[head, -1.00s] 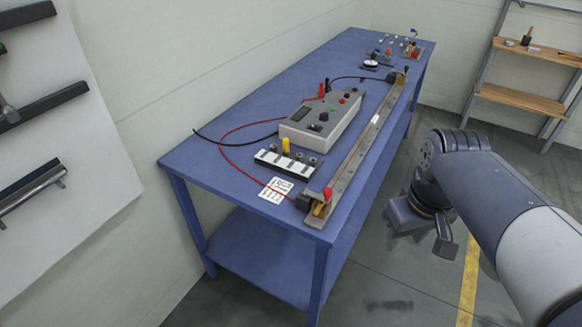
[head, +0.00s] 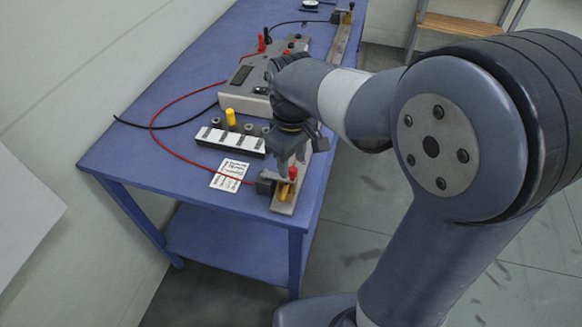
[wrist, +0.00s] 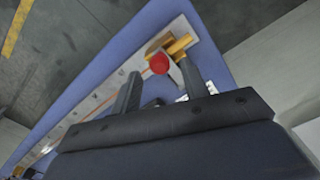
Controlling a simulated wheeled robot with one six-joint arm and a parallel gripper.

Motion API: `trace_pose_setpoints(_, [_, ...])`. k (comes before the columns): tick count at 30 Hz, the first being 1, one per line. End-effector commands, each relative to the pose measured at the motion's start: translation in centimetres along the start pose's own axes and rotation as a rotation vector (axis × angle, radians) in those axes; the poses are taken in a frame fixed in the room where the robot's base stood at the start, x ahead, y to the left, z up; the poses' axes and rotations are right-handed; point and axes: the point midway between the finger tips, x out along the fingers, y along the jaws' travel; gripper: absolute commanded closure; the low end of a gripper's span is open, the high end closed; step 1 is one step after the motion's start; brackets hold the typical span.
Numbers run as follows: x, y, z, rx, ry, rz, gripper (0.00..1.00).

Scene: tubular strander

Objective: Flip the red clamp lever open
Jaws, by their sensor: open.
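The red clamp lever (head: 293,173) has a round red knob and sits on a brass-coloured clamp at the near end of the long metal rail. In the wrist view its red knob (wrist: 159,63) shows between the tips of my two dark fingers, with the brass clamp (wrist: 178,46) just beyond. My gripper (head: 289,163) points down over the clamp and is open, with a finger on either side of the knob in the wrist view. I cannot tell whether either finger touches it. My fingers partly hide the lever in the head view.
A printed card (head: 229,176) lies on the blue bench (head: 150,140). Red and black cables cross the bench near a grey meter box (head: 240,92).

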Motion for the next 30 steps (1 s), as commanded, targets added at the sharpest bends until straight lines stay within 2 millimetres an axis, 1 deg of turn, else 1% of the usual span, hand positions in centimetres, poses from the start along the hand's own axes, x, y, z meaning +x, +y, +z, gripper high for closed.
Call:
trace_pose_setpoints(1, [0.9, 0.0, 0.1, 0.000, -0.004, -0.002, 0.57])
trace_pose_setpoints(3, [1.9, 0.0, 0.1, 0.001, -0.004, -0.002, 0.57])
trace_pose_setpoints(7, [3.1, 0.0, 0.0, 0.001, -0.001, 0.000, 0.57])
trace_pose_setpoints(11, [3.5, 0.0, 0.1, 0.001, -0.001, 0.000, 0.57])
trace_pose_setpoints(18, [3.5, 0.0, 0.0, 0.001, 0.000, 0.001, 0.58])
trace_pose_setpoints(30, [3.5, 0.0, 0.0, 0.001, 0.000, 0.001, 0.91])
